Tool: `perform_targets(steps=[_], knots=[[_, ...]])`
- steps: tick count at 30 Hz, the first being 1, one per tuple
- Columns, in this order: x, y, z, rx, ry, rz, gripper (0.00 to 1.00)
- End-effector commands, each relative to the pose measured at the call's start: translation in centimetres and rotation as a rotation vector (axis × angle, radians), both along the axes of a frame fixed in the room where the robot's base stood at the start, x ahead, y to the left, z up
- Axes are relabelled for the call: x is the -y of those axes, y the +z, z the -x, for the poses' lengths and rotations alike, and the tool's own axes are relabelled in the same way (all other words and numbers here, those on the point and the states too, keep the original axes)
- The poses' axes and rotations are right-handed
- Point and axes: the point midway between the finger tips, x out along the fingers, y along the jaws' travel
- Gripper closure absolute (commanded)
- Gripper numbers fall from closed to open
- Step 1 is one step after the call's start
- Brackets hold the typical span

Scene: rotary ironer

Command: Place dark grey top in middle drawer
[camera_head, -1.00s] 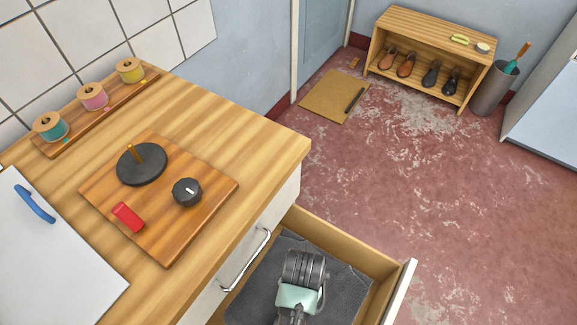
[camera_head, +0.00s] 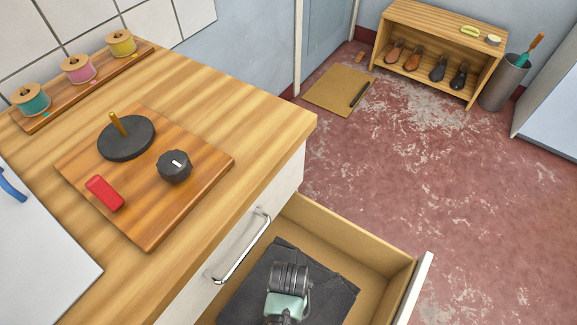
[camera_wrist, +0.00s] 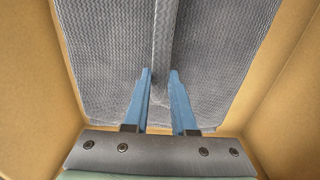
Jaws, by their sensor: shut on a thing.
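The dark grey top (camera_head: 330,290) is a flat, folded dark cloth inside an open wooden drawer (camera_head: 372,238) at the bottom of the head view. In the wrist view the top (camera_wrist: 215,45) shows a woven texture, with a raised ridge running between my fingers. My gripper (camera_wrist: 160,78) points down into the drawer, its blue fingers shut on that ridge of the top. The drawer walls (camera_wrist: 285,85) show on both sides of the cloth. In the head view my wrist hides the fingertips and part of the cloth.
The wooden counter (camera_head: 245,135) stands left of the drawer, with a closed handled front (camera_head: 243,248) below it. On it are a board with a black knob (camera_head: 174,165) and a red switch (camera_head: 104,193). Open floor (camera_head: 430,170) lies beyond, before a shoe rack (camera_head: 440,45).

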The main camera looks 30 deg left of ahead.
Motion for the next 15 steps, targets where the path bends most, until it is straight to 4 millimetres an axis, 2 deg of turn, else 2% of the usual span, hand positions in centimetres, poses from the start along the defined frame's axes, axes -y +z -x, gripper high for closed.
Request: perform_targets(steps=[1, 4, 15], knots=[[-0.1, -1.1, 0.0, -0.001, 0.001, 0.0, 1.0], [-0.1, -2.1, -0.1, 0.0, 0.001, -0.001, 1.0], [-0.1, -2.4, -0.1, 0.002, 0.0, -0.001, 1.0]])
